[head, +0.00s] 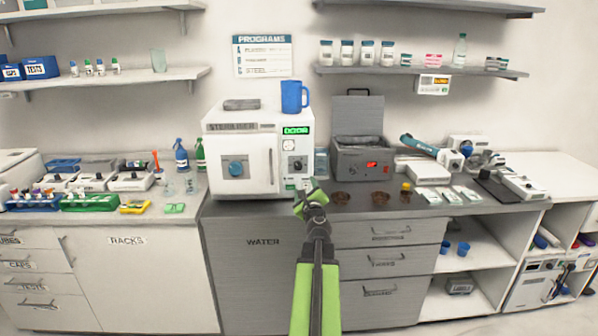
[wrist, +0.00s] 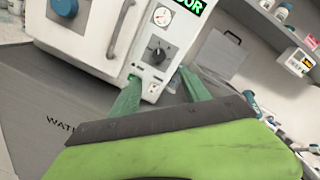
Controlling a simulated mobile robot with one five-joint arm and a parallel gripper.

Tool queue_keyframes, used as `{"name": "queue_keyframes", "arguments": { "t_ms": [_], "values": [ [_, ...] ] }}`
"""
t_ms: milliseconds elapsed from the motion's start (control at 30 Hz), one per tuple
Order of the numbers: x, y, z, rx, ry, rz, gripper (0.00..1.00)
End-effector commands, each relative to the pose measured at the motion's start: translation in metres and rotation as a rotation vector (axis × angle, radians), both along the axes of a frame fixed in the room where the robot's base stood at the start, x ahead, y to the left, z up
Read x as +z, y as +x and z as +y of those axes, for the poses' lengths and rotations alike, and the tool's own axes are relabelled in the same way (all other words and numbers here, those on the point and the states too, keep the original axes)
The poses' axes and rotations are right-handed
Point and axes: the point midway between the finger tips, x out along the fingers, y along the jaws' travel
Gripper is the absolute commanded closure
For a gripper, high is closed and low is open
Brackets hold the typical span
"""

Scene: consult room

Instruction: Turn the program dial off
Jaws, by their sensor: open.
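The white steriliser (head: 235,125) stands on the grey counter, with a green lit display (head: 296,131) that appears to read DOOR. Its black program dial (head: 297,165) is on the right-hand panel, below a round gauge (wrist: 161,17). In the wrist view the dial (wrist: 157,51) shows clearly, its pointer tilted up and to the right. My gripper (head: 309,188) is in front of the panel's lower part. In the wrist view my gripper (wrist: 162,86) has its green fingers apart with nothing between them. The dial lies beyond the fingertips, and I see no contact.
A blue mug (head: 294,96) and a grey item (head: 241,104) sit on top of the steriliser. A grey open-lidded bath (head: 362,158) stands to its right. Brown dishes (head: 341,198) and a small amber bottle (head: 405,190) are on the counter to the right.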

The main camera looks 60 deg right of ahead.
Motion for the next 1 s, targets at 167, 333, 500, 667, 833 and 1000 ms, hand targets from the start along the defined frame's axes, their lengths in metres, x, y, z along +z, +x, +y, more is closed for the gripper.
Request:
{"name": "queue_keyframes", "arguments": {
  "t_ms": [167,333,500,667,833,1000],
  "values": [
    [0.000,0.031,-0.038,0.002,-0.001,0.002,0.45],
    [0.000,0.059,-0.070,0.003,-0.002,0.002,0.45],
    [0.000,0.084,-0.100,0.002,-0.002,0.003,0.45],
    [0.000,0.098,-0.116,0.002,-0.002,0.003,0.45],
    [0.000,0.103,-0.122,0.002,-0.002,0.003,0.45],
    [0.000,0.102,-0.121,0.001,-0.003,0.003,0.45]
  ]
}}
